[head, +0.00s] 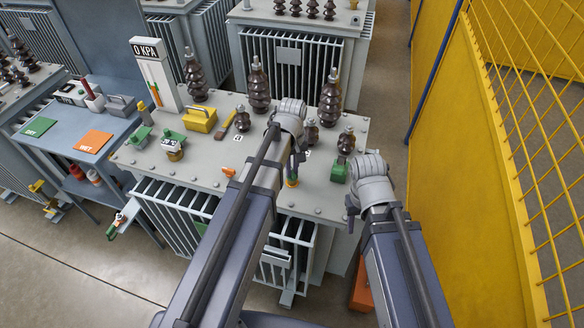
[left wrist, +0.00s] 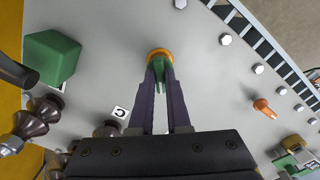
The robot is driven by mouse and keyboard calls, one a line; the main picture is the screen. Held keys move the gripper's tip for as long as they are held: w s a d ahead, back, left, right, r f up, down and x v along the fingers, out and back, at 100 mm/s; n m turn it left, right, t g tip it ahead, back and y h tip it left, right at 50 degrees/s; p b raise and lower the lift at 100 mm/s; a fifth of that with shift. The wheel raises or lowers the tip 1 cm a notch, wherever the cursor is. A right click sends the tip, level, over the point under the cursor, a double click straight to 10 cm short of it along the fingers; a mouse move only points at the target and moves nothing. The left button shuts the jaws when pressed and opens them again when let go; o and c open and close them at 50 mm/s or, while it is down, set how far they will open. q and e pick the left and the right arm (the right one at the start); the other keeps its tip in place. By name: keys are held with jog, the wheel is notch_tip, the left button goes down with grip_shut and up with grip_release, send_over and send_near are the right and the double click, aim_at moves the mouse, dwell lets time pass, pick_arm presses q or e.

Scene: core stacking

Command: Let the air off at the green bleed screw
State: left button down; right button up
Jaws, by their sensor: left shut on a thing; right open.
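The green bleed screw (head: 291,182) stands in an orange-yellow collar on the light grey transformer lid (head: 205,165). My left gripper (head: 292,172) points down at it from above. In the left wrist view, the fingers (left wrist: 162,78) are shut on the green screw (left wrist: 162,62), inside the orange ring. The fingers hide part of the screw. The gauge panel (head: 146,50) at the back left reads 0 KPA. My right gripper (head: 352,208) is open beyond the lid's right edge, its fingers barely visible.
A green block (head: 339,172) with a brown insulator stands right of the screw, and tall brown insulators (head: 259,90) stand behind. A yellow toolbox (head: 199,120) and an orange valve handle (head: 229,172) are to the left. A yellow mesh fence (head: 465,170) bounds the right side.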

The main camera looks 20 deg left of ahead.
pick_arm(q)
jog(key=m, duration=0.3)
jog(key=shift+m, duration=2.2)
jog(key=c, duration=0.9)
grip_release()
jog(key=shift+r, duration=0.15)
notch_tip(320, 180, up, 8)
jog(key=p, duration=0.8)
jog(key=shift+f, duration=0.2)
